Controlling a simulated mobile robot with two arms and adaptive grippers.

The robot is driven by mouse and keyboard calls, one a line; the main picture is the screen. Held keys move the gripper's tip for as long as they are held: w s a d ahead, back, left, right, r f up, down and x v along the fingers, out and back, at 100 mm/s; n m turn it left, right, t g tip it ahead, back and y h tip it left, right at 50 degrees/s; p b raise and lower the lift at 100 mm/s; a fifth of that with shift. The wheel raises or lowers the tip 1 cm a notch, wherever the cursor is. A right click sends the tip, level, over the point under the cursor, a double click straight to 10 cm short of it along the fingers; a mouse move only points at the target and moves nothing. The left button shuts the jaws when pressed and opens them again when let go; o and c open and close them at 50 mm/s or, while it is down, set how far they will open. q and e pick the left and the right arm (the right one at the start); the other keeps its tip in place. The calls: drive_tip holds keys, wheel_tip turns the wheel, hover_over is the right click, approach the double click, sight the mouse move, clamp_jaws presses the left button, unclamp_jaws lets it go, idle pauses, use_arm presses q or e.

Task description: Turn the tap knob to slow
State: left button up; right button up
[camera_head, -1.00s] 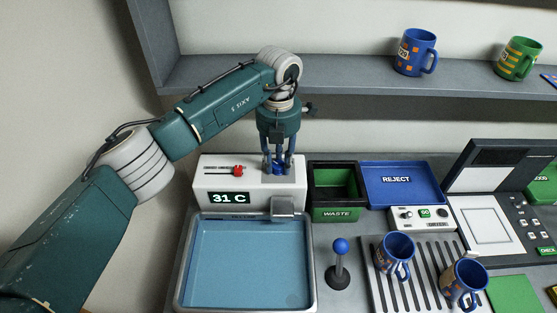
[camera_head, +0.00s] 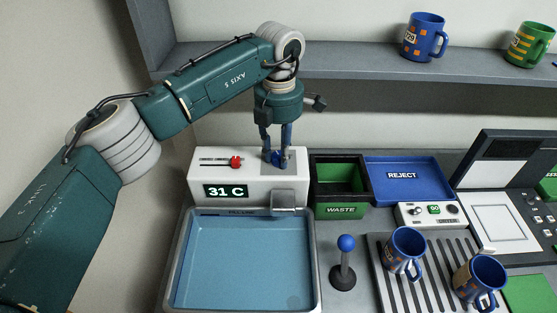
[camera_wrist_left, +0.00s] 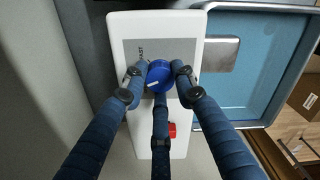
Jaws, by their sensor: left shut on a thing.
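The tap knob (camera_head: 278,159) is a blue round knob on top of the white tap box (camera_head: 214,170), toward its right end. My left gripper (camera_head: 274,154) reaches down from above with its fingers shut around the knob. In the left wrist view, the knob (camera_wrist_left: 160,74) sits between the three blue fingers, and a short white mark shows on its lower left. A label that seems to read FAST is on the grey plate (camera_wrist_left: 133,46) beside it. Other labels are hidden by the fingers. My right gripper is out of view.
A red slider (camera_head: 235,162) and a 31 C display (camera_head: 226,191) are on the tap box. The spout (camera_head: 284,200) overhangs the blue basin (camera_head: 240,255). A green waste bin (camera_head: 341,211) stands right of the box. A blue-topped lever (camera_head: 346,243) stands right of the basin.

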sight(280, 155)
use_arm(q)
drive_tip(key=shift+w+m+b, duration=0.1)
drive_tip(key=shift+m+b, duration=0.6)
drive_tip(key=shift+m, duration=0.5)
drive_tip(key=shift+r+m+b, duration=0.15)
drive_tip(key=shift+m+b, duration=0.25)
drive_tip(key=shift+m, duration=0.6)
drive_tip(key=o, duration=1.2)
drive_tip(key=shift+d, duration=0.1)
drive_tip(key=shift+c, duration=0.2)
wheel_tip(280, 155, up, 12)
